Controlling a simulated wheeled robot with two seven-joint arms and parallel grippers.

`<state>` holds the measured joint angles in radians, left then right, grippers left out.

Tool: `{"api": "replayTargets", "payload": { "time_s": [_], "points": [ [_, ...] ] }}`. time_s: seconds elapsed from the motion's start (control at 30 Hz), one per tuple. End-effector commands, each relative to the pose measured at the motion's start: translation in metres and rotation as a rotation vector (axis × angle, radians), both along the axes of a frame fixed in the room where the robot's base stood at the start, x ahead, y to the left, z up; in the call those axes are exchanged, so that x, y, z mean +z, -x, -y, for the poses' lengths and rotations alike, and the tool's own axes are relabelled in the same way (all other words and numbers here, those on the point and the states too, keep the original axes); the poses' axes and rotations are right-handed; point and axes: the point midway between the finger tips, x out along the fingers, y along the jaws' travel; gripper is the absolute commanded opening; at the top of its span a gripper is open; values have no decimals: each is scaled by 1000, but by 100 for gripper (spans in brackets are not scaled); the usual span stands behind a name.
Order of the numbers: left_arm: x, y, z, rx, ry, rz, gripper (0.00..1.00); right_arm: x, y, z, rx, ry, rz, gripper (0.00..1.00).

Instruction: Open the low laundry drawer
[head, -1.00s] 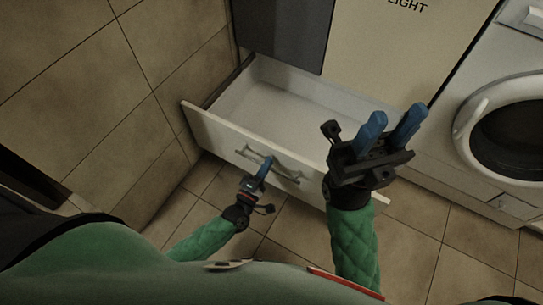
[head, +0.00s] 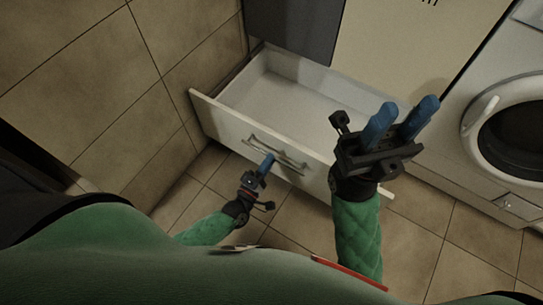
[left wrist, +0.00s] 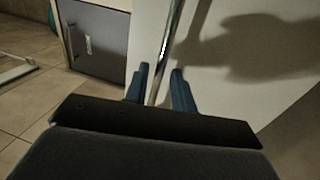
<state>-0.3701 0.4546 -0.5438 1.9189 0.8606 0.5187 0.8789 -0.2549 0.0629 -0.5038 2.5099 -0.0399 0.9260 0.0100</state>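The low laundry drawer (head: 240,127) is pulled well out from the cabinet, and its white inside is empty where it shows. Its front carries a metal bar handle (head: 285,158). My left gripper (head: 267,160) is low in front of the drawer, at the handle. In the left wrist view its two blue fingers (left wrist: 160,75) stand apart, with the handle bar (left wrist: 169,40) running between them and a gap beside it. My right gripper (head: 407,107) is open and empty, raised above the drawer's right end and hiding part of it.
A tiled wall (head: 90,80) stands close on the left of the drawer. A white washing machine (head: 505,130) with a round door is on the right. A dark grey panel (head: 295,25) is above the drawer. Tiled floor (head: 420,225) is free in front.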

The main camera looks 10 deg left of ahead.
Motion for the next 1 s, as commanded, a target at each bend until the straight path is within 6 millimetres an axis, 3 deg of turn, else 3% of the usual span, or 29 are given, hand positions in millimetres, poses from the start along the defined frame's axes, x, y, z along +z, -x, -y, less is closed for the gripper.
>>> {"api": "replayTargets", "payload": {
  "time_s": [0.2, 0.4, 1.0],
  "points": [
    [-6, 33, -10, -1, -1, -3, 25, 6, 0, 1, -5, -6, 1, 40],
    [-10, 48, -16, 0, 0, 0, 25, 6, 1, 2, -14, -11, -6, 40],
    [-11, 51, -17, 0, 1, 0, 25, 5, 1, 3, -14, 3, -2, 40]
  ]
}}
